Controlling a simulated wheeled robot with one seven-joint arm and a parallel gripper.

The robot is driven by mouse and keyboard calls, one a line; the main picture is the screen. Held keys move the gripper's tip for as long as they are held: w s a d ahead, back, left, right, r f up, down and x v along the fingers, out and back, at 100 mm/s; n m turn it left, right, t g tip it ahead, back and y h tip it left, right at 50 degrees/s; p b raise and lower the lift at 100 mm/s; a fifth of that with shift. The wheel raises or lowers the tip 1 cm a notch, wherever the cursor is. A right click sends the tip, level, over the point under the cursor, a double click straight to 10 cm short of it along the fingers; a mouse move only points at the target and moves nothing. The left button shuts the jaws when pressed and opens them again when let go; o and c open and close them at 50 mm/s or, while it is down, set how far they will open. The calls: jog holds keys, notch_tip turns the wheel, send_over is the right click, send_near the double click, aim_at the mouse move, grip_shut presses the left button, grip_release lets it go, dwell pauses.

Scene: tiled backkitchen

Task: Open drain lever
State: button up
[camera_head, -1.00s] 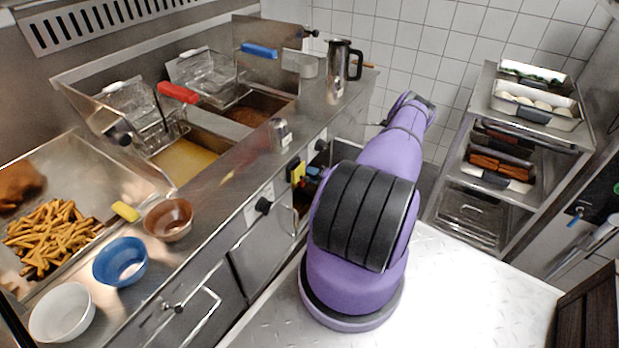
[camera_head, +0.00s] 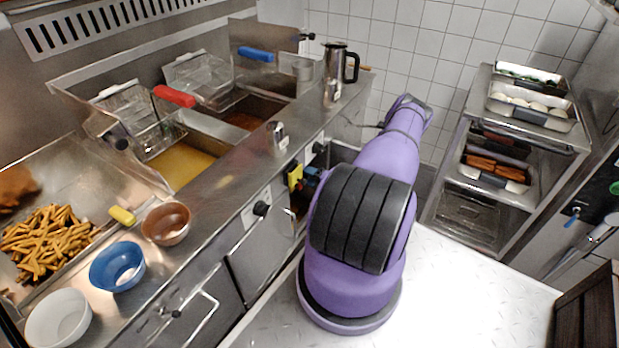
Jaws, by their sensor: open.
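The fryer unit stands on the left, with a basket under a red handle (camera_head: 174,96) and another under a blue handle (camera_head: 257,54). Below its front edge, beside my purple arm, are a yellow part (camera_head: 295,177) and a small blue and red part (camera_head: 311,176) in a dark opening. I cannot tell which of these, if any, is the drain lever. A black knob (camera_head: 261,208) sits on the front panel. My arm reaches away from me toward the back wall. Its end bends out of sight, and my gripper is hidden.
A tray of fries (camera_head: 45,243), a blue bowl (camera_head: 117,267), a brown bowl (camera_head: 166,223) and a white bowl (camera_head: 58,318) line the left counter. A steel jug (camera_head: 337,68) stands at the back. A rack (camera_head: 500,217) with food trays is on the right.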

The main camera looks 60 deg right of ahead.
jog(key=shift+s, duration=0.1)
jog(key=s, duration=1)
jog(key=shift+s+d, duration=0.3)
jog(key=shift+d, duration=0.1)
